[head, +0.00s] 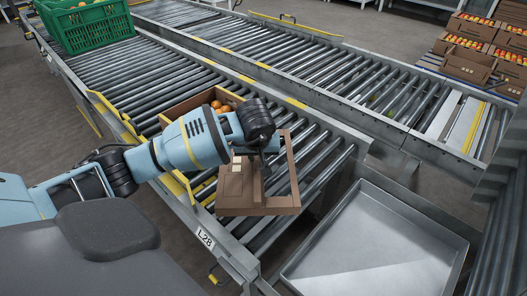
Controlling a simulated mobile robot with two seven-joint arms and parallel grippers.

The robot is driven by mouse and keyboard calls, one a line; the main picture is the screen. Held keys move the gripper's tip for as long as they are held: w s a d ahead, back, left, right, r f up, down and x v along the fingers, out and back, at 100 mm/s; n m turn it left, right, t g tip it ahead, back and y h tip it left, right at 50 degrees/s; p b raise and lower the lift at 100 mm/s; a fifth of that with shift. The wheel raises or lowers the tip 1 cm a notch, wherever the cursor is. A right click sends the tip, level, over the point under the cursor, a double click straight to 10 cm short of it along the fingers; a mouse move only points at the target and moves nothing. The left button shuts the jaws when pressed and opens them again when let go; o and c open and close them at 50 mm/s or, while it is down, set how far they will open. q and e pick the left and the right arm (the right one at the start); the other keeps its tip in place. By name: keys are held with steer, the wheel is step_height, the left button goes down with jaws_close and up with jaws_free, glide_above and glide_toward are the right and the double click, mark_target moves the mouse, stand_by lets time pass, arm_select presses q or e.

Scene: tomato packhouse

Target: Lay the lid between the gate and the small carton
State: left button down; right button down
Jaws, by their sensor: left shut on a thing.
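My left gripper (262,158) reaches over the near roller conveyor and is shut on a brown cardboard piece, which looks like the lid (285,201). The lid is over the rollers near the conveyor's right end; I cannot tell whether it touches them. The small carton (179,110), brown with orange tomatoes in it, stands on the rollers just behind my left wrist and is partly hidden by it. I cannot clearly make out which part is the gate; yellow guards (177,187) run along the near rail, partly behind my arm. My right gripper is not in view.
A green crate (97,35) stands on the conveyor at the far left. A grey metal tray (375,245) is at the lower right, beyond the conveyor's end. A second roller conveyor (345,75) runs behind. Stacked tomato cartons (465,67) stand at the upper right.

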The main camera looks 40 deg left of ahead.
arm_select(q)
steer(key=w, duration=0.1)
steer(key=w+a+b, duration=0.1)
steer(key=w, duration=0.1)
steer(key=w+a, duration=0.1)
steer(key=w, duration=0.1)
steer(key=shift+w+a+f, duration=0.2)
steer(key=shift+f, duration=0.1)
steer(key=shift+w+a, duration=0.25)
steer(key=shift+w, duration=0.2)
steer(key=shift+f+b, duration=0.7)
steer(key=shift+f, duration=1.15)
steer(key=shift+r, duration=0.1)
steer(key=c, duration=1.3)
jaws_free()
steer(key=shift+c, duration=0.2)
